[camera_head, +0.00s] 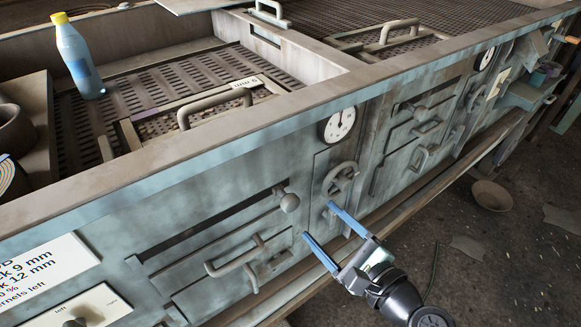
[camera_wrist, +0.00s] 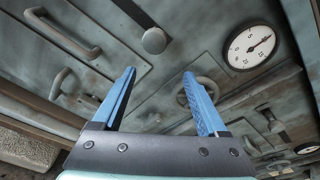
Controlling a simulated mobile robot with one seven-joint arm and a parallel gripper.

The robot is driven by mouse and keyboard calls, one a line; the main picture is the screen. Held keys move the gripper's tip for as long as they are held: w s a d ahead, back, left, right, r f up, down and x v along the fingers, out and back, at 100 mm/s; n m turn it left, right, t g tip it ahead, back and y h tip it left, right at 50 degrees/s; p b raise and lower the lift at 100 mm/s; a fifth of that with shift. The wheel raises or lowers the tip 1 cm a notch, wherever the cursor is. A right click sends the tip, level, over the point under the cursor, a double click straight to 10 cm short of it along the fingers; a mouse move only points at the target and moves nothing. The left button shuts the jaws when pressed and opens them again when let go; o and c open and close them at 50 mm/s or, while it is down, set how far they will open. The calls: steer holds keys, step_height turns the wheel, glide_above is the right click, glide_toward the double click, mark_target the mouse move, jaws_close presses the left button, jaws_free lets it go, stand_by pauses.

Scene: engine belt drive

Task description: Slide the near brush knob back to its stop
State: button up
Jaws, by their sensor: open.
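The near brush knob (camera_head: 289,202) is a round grey knob at the right end of a long dark slot (camera_head: 210,226) in the front panel. It also shows in the wrist view (camera_wrist: 154,40), above and beyond my fingertips. My gripper (camera_head: 318,220) has two blue fingers spread apart with nothing between them. In the head view it is to the right of and a little below the knob, apart from it. In the wrist view the gripper (camera_wrist: 159,73) points toward the panel, with the knob roughly between the finger lines.
A handwheel (camera_head: 340,180) and a dial gauge (camera_head: 339,125) are right of the knob. A bent handle (camera_head: 236,257) sticks out below the slot. Another knob (camera_head: 420,114) is on the farther panel. A ledge runs along the bottom. A bottle (camera_head: 78,58) stands on top.

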mark_target(291, 203)
steer(key=s+d+m+y+p, duration=0.1)
steer(key=s+m+y+p, duration=0.1)
steer(key=s+m+p, duration=0.4)
steer(key=shift+m+t, duration=0.4)
steer(key=b+x, duration=0.1)
steer(key=x, duration=0.5)
steer(key=b+x, duration=0.1)
steer(key=x, duration=0.6)
steer(key=shift+w+d+r, duration=0.15)
steer(key=shift+w+d, duration=0.05)
steer(key=shift+w, duration=0.15)
jaws_close()
